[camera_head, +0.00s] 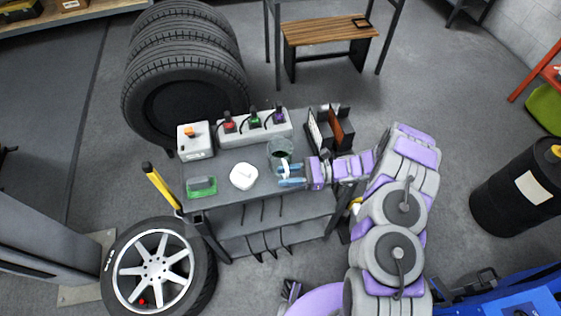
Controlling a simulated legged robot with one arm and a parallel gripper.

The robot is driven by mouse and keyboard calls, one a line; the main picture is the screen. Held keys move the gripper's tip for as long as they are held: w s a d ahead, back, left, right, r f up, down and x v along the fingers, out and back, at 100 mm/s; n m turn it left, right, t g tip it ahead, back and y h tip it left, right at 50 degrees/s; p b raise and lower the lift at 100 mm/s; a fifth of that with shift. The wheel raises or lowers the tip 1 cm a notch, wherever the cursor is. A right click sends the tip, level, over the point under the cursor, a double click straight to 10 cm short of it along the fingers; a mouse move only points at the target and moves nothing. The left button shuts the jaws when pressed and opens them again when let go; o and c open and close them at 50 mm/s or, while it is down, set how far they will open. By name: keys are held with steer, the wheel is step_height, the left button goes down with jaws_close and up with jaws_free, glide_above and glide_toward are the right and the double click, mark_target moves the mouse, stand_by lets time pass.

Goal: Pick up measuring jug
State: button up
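The measuring jug (279,150) looks like a clear, dark-tinted vessel standing on the grey cart top, near its right half. A white part, seemingly its handle, shows at its front side. My gripper (289,175) reaches in from the right, just in front of the jug. Its two blue fingers are spread apart, with the white part at or between their tips. I cannot tell whether the fingers touch it.
Tyres (185,75) stand behind; a wheel (157,268) stands front left.

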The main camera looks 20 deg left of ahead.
mark_target(288, 172)
jaws_close()
stand_by(0.3)
steer(key=shift+r, duration=0.25)
stand_by(0.4)
steer(key=shift+r+p, duration=0.55)
steer(key=shift+r, duration=0.95)
steer(key=shift+s+d+r, duration=0.1)
steer(key=shift+s+r, duration=0.05)
steer(key=shift+s, duration=0.1)
steer(key=s+d+p, duration=0.1)
steer(key=s+d, duration=0.1)
steer(key=s, duration=0.5)
steer(key=s+d+r+p, duration=0.1)
steer(key=s+d, duration=0.2)
steer(key=s, duration=0.4)
steer(key=shift+s+d+r, duration=0.15)
steer(key=shift+s, duration=0.05)
